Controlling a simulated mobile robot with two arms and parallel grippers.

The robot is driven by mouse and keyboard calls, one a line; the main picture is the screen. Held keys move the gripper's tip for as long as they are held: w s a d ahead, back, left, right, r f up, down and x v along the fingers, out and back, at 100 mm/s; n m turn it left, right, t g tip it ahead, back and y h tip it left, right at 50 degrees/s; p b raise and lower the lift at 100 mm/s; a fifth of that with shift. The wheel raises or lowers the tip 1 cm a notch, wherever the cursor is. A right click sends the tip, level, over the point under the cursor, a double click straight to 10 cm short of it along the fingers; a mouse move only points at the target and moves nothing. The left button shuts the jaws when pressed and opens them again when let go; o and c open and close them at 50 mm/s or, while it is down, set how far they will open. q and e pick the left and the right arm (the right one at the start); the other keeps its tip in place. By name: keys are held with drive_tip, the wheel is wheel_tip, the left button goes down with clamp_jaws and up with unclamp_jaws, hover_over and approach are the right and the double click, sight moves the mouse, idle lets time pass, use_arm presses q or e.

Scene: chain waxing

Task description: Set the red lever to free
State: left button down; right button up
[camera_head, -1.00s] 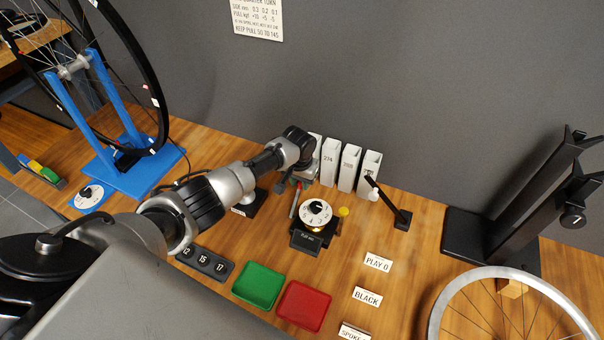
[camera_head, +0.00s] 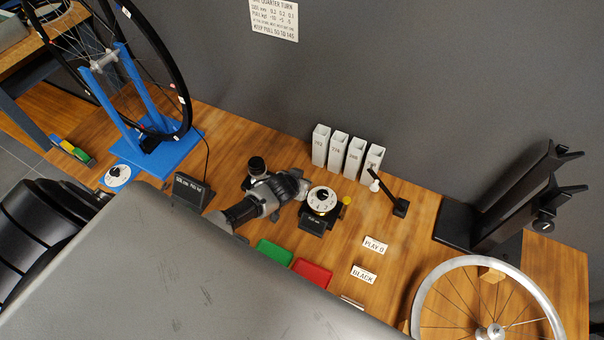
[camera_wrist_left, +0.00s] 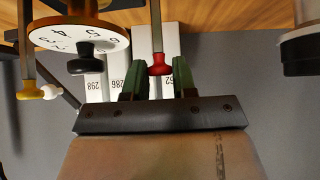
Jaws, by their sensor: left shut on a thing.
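The lever's markings are not readable. My right gripper is not in view.
White numbered boxes (camera_head: 337,146) stand behind the device. A black display (camera_head: 191,191) stands left of my arm. Green (camera_head: 273,253) and red (camera_head: 312,272) trays lie in front. A black stand with a white-tipped arm (camera_head: 400,207) is to the right.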

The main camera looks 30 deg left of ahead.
use_arm(q)
drive_tip(key=shift+s+f, duration=0.3)
drive_tip(key=shift+s, duration=0.4)
drive_tip(key=c, duration=0.9)
unclamp_jaws()
drive_tip(key=shift+w+r, duration=0.1)
drive_tip(key=shift+r, duration=0.05)
drive_tip(key=p+v, duration=0.1)
drive_tip(key=v, duration=0.9)
drive_tip(key=shift+s+r+p, duration=0.3)
drive_tip(key=shift+p, duration=0.1)
drive_tip(key=shift+d, duration=0.1)
